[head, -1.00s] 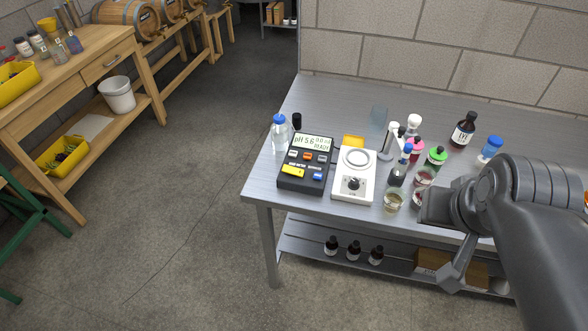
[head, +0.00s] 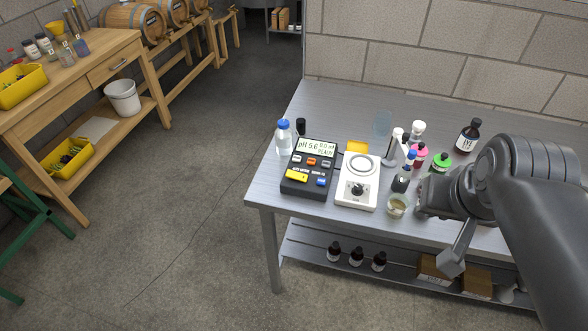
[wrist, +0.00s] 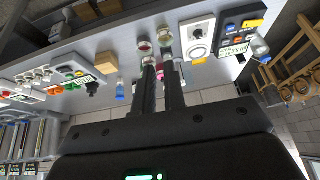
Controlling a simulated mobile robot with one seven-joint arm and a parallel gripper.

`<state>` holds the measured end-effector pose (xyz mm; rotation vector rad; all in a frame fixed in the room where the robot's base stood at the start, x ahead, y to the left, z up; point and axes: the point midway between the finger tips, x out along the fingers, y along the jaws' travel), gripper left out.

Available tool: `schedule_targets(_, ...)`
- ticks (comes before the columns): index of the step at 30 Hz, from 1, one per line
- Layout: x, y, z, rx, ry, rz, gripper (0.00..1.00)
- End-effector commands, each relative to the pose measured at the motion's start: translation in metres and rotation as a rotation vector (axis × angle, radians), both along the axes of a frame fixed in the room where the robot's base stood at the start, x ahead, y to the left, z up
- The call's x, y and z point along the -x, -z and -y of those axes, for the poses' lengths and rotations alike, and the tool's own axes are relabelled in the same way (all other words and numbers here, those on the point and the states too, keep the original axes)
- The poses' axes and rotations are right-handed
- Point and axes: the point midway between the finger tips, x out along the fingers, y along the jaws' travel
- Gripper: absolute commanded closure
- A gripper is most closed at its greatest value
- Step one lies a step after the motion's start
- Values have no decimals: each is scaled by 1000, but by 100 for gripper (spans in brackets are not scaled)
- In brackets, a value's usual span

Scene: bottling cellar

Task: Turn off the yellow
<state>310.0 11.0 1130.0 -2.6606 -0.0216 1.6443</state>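A dark meter (head: 316,150) with a lit display reading pH 5.6 and READY stands near the left end of the grey table. A yellow switch (head: 297,176) is at its lower left, beside a blue, an orange and grey buttons. The meter also shows in the wrist view (wrist: 238,40), its yellow part (wrist: 252,23) near the top. My gripper is right of the meter and stirrer, beyond the small glasses. In the wrist view my gripper (wrist: 158,68) has two dark fingers with a narrow empty gap. In the head view the fingertips are hidden.
A white stirrer (head: 357,183) stands just right of the meter. A glass (head: 397,206), a pink-capped bottle (head: 420,155), a green-capped bottle (head: 441,161) and a dark bottle (head: 467,136) stand farther right. A clear blue-capped bottle (head: 284,138) is at the meter's left.

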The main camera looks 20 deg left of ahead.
Motion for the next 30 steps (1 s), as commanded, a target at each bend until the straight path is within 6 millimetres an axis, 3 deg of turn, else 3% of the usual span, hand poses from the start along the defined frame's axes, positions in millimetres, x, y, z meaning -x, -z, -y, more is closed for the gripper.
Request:
schedule_targets(3,-23,-7,-14,-18,-10,-36,100)
schedule_targets(15,-102,-14,-75,-72,-27,-154,100)
schedule_targets(23,-150,-2,-126,-98,-35,-236,100)
schedule_targets(30,-188,20,-180,-116,-39,-316,100)
